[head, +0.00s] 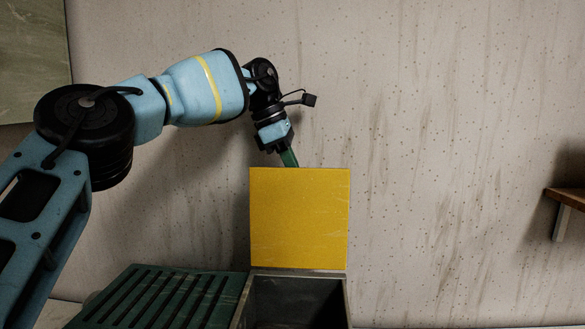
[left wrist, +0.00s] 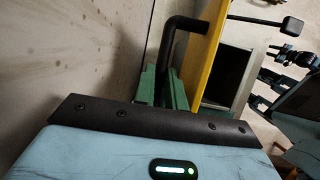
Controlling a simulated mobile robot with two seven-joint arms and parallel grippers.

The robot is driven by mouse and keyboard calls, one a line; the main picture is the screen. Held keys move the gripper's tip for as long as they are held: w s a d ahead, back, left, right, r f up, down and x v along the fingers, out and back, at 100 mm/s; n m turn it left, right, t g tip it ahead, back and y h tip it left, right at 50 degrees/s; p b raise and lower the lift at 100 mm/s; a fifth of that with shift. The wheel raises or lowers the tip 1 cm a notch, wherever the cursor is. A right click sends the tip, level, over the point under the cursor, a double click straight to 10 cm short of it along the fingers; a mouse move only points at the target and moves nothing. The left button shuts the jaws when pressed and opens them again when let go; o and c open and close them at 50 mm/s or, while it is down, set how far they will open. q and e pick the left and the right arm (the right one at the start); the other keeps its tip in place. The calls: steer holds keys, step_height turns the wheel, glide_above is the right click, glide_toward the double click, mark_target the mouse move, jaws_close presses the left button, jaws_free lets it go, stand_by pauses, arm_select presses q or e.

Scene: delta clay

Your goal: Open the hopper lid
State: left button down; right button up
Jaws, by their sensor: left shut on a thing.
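The yellow hopper lid (head: 299,218) stands upright at the back edge of the hopper (head: 240,302), whose top is open in the head view. My left gripper (head: 289,158) is behind the top of the lid, with its fingertips hidden by it. In the left wrist view the lid (left wrist: 208,55) shows edge-on, with a black bar handle (left wrist: 185,23) on its face. The green fingers of my left gripper (left wrist: 162,88) are shut on this handle's lower end. My right gripper is not seen in either view.
A green slatted surface (head: 150,297) adjoins the hopper's left side. A stained wall stands close behind the lid and my left arm. A wooden shelf (head: 568,198) juts in at the far right. The space right of the lid is clear.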

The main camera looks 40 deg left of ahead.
arm_select(q)
steer(key=shift+s+f, duration=0.1)
steer(key=shift+f, duration=0.55)
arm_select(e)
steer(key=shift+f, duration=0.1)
arm_select(q)
steer(key=c, duration=1.5)
jaws_free()
steer(key=shift+o, duration=0.2)
steer(key=shift+r, duration=0.3)
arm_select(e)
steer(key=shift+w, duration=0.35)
arm_select(q)
steer(key=shift+r, duration=0.1)
